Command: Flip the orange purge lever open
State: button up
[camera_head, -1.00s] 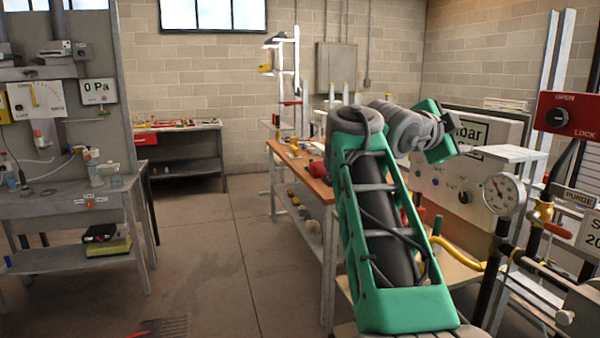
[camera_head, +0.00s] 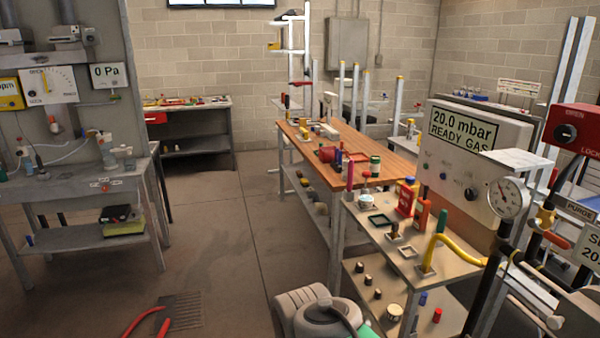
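The orange purge lever (camera_head: 547,216) is at the right, on a dark pipe beside the PURGE sign (camera_head: 580,208). It is small in this view, and I cannot tell its exact angle. A red-orange part (camera_head: 557,240) shows just below it. My gripper is not in view; only a grey and white part of my arm shows at the bottom centre.
A round gauge (camera_head: 508,197) stands just left of the lever. A red OPEN/LOCK box (camera_head: 578,131) is above it. A grey panel (camera_head: 468,160) reads "20.0 mbar READY GAS". A shelf with small parts (camera_head: 460,282) stands in front.

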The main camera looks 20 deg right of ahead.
aim_at(534, 222)
jog(key=z, duration=2.2)
jog(key=k, duration=1.35)
jog(key=u, duration=0.55)
jog(key=i, duration=0.55)
jog(key=u, duration=0.95)
jog(key=i, duration=0.85)
jog(key=z, duration=0.45)
jog(key=i, duration=0.6)
jog(key=z, duration=0.5)
